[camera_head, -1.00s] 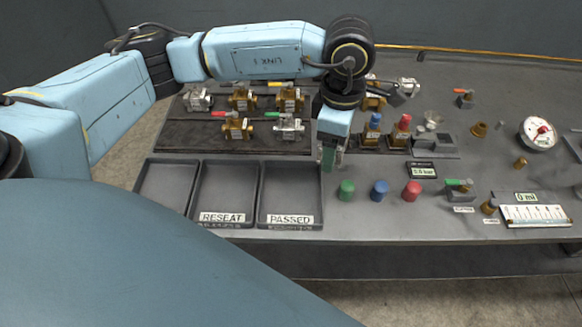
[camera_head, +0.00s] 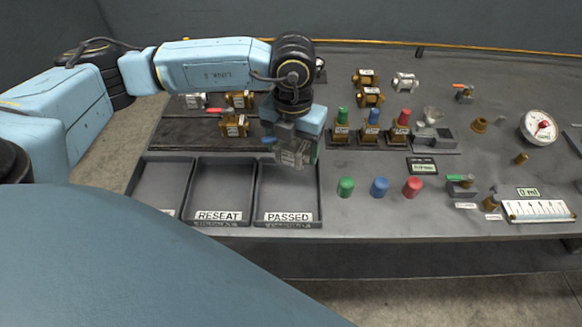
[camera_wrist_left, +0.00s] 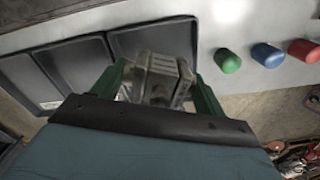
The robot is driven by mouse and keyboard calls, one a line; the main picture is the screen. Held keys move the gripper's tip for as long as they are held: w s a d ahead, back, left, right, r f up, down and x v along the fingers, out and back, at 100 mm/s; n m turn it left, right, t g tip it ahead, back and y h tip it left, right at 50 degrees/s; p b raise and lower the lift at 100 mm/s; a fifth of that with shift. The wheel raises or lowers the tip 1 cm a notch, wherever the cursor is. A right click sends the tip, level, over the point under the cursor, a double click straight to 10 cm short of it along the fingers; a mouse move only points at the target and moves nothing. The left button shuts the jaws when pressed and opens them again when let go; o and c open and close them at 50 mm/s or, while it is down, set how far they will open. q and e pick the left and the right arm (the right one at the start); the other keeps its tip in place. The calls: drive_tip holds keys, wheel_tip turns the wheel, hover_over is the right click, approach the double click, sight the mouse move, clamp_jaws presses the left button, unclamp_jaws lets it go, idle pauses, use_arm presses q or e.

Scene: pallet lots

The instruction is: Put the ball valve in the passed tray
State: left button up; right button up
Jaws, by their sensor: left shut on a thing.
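My left gripper (camera_head: 297,158) is shut on a silver-grey ball valve (camera_head: 291,154), which has a small blue handle at its left side. The gripper holds it over the back part of the passed tray (camera_head: 286,195), the rightmost of three dark trays. In the left wrist view, the valve (camera_wrist_left: 157,80) sits between the green fingers, with the tray (camera_wrist_left: 150,37) behind it. The tray floor that shows is empty. I cannot tell the exact height of the valve over the tray. My right gripper is not in view.
The reseat tray (camera_head: 220,190) stands left of the passed tray. Behind are brass and silver valves on a dark rack (camera_head: 180,134), partly hidden by my arm. Green, blue and red caps (camera_head: 379,187) stand to the right, with a gauge (camera_head: 538,129) farther right.

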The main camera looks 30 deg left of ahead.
sight(293, 179)
use_arm(q)
drive_tip(key=shift+f, duration=3.55)
drive_tip(key=shift+f+b, duration=0.1)
drive_tip(key=shift+b, duration=0.2)
drive_tip(key=o, duration=1.2)
wheel_tip(293, 179, up, 12)
drive_tip(key=shift+r+p, duration=0.1)
drive_tip(key=shift+p, duration=0.3)
